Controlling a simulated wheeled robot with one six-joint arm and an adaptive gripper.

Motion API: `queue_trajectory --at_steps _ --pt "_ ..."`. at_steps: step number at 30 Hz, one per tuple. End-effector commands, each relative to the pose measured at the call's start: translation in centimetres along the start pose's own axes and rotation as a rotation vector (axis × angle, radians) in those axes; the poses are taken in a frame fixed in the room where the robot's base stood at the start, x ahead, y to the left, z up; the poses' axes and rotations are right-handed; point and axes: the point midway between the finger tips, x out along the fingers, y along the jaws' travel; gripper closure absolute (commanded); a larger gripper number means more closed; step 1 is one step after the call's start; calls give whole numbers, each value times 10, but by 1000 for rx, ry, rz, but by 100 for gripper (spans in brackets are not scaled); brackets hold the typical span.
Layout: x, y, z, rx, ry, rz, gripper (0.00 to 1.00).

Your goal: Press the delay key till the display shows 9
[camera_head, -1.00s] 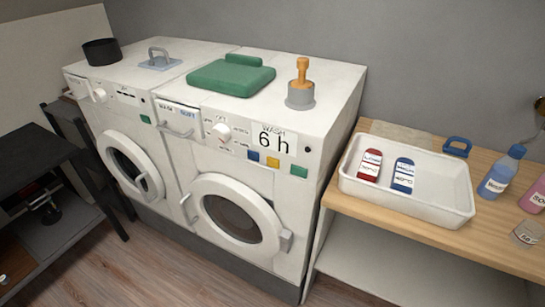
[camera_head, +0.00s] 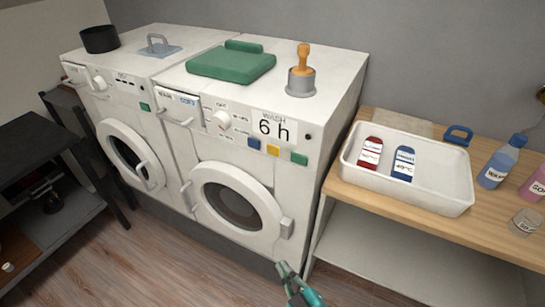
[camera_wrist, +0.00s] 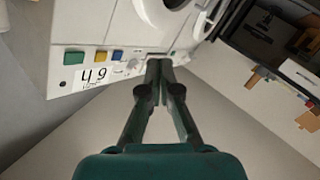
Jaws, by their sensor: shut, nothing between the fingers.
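The right washing machine (camera_head: 235,150) has a display (camera_head: 272,128) that reads "6 h" under the word WASH. Below it sit a blue key (camera_head: 253,143), a yellow key (camera_head: 273,150) and a green key (camera_head: 299,158); I cannot read which is the delay key. My gripper (camera_head: 283,267) is shut and empty, low in front of the machine, below the round door and apart from the keys. In the wrist view, the display (camera_wrist: 93,75) appears upside down, left of my gripper's fingertips (camera_wrist: 160,66), with the keys beside it.
A wooden bench at the right (camera_head: 480,220) bears a white tray (camera_head: 440,190) with a red and a blue bottle. Another washer (camera_head: 110,120) stands to the left. The floor in front is clear.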

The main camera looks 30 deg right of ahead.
Motion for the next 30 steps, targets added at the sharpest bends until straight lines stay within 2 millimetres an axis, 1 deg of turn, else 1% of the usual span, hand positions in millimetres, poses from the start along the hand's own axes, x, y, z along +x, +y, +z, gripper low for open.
queue_trajectory --at_steps 1,6,11,18,24,27,30 --pt "13 4 -8 -20 8 9 100" --pt "51 15 -30 -91 13 37 100" --pt "84 28 -54 -154 14 66 100" --pt "129 52 -96 -239 10 114 100" --pt "154 69 -126 -289 3 148 100" --pt "161 75 -136 -304 0 158 100" --pt "165 78 -141 -312 -4 164 100"
